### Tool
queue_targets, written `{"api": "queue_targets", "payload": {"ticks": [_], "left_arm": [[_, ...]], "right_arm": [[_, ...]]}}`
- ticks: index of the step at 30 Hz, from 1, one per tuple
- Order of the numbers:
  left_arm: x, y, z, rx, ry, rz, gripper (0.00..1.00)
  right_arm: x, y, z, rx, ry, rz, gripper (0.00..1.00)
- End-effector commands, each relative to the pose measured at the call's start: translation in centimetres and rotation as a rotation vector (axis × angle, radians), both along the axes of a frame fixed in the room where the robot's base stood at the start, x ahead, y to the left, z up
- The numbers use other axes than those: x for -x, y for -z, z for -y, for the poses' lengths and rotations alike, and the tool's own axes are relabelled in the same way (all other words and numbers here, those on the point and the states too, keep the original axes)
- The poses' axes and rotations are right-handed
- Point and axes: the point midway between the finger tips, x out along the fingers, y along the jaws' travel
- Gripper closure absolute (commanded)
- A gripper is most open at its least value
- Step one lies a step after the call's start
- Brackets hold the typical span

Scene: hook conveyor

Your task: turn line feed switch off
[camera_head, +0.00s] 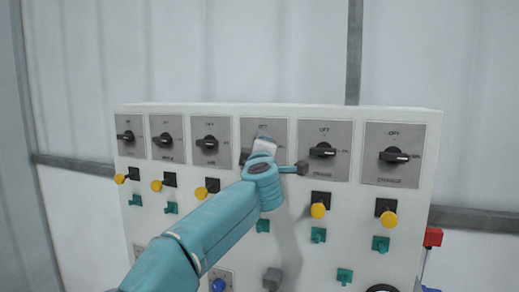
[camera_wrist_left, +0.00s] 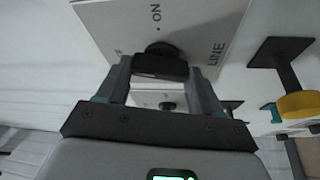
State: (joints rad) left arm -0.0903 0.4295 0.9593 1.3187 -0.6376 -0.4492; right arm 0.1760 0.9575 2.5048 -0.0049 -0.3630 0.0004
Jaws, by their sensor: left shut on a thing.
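The line feed switch is a black rotary knob (camera_wrist_left: 160,65) on a grey plate marked ON and LINE (camera_wrist_left: 192,22). In the head view its plate (camera_head: 280,128) is fourth from the left in the top row, and my gripper hides most of the knob. My left gripper (camera_head: 264,143) reaches it from below. In the left wrist view its two fingers stand on either side of the knob and are shut on it. The knob lies crosswise there. Whether it points to ON or OFF cannot be told. My right gripper is not in view.
The switch stands on a white control panel (camera_head: 427,150) with several similar rotary switches, such as the one on the far right (camera_head: 394,156). Yellow buttons (camera_head: 389,219) and green switches (camera_head: 380,244) lie below. One yellow button (camera_wrist_left: 298,105) is close in the wrist view.

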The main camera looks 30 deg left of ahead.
Motion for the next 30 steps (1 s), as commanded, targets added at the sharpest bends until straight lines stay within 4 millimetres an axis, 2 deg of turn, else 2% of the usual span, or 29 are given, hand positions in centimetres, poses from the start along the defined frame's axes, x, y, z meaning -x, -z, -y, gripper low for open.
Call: {"api": "queue_targets", "payload": {"ticks": [13, 30], "left_arm": [[0.03, -0.13, -0.08, 0.234, -0.003, 0.057, 0.65], [0.03, -0.07, -0.1, 0.278, -0.004, 0.066, 0.65]], "right_arm": [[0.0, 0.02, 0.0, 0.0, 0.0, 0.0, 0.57], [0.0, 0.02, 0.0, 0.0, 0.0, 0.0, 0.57]]}}
